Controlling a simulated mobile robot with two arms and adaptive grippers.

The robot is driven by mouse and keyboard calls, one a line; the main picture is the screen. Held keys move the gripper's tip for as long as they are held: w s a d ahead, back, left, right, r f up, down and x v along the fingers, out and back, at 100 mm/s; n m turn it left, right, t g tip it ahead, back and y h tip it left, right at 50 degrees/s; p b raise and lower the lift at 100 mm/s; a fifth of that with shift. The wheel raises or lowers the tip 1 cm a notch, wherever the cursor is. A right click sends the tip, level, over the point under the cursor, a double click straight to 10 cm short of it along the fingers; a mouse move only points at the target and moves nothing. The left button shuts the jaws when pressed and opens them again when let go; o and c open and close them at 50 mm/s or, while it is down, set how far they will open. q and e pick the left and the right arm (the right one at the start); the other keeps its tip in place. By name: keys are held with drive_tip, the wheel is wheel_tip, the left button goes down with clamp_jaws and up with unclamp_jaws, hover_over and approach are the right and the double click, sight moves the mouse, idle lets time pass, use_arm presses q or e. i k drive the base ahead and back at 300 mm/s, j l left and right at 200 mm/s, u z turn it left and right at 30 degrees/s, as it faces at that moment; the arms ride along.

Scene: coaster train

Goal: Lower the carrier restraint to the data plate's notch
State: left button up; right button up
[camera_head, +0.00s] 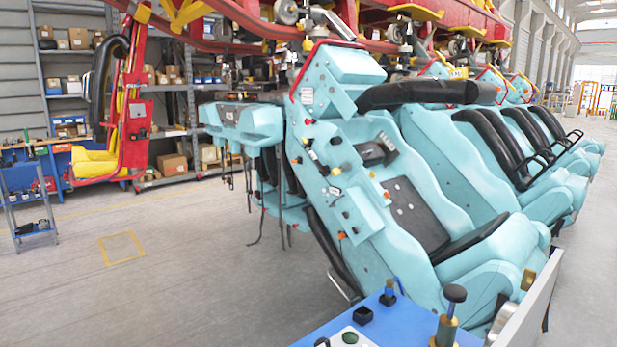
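A teal coaster carrier (350,190) fills the middle of the head view, hanging tilted under a red track. A thick black padded restraint (425,93) reaches out to the right near its top, well above the dark seat pad (470,238). A small black block with a pale, marked strip (388,142) sits on the seat back. I cannot tell which small plate is the data plate, and no notch can be made out. Neither of my grippers shows in this view.
More teal seats with black restraints (500,140) continue to the right. A blue console (375,318) with knobs and a green button stands in front. A red and yellow seat (130,130) hangs at left before shelves. The floor (190,270) at left is clear.

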sight(389, 96)
drive_tip(key=i+j+u, duration=0.4)
drive_tip(key=i+j, duration=0.25)
drive_tip(key=j, duration=0.2)
drive_tip(key=i+j+u, duration=0.35)
drive_tip(key=i+j, duration=0.35)
drive_tip(key=i+j+z, duration=0.15)
drive_tip(key=i, duration=0.35)
drive_tip(key=i+j+z, duration=0.2)
drive_tip(key=i, duration=0.3)
drive_tip(key=i+l+z, duration=0.2)
drive_tip(key=i+z, duration=0.15)
drive_tip(key=z, duration=0.15)
drive_tip(key=i+z, duration=0.75)
drive_tip(key=z, duration=0.2)
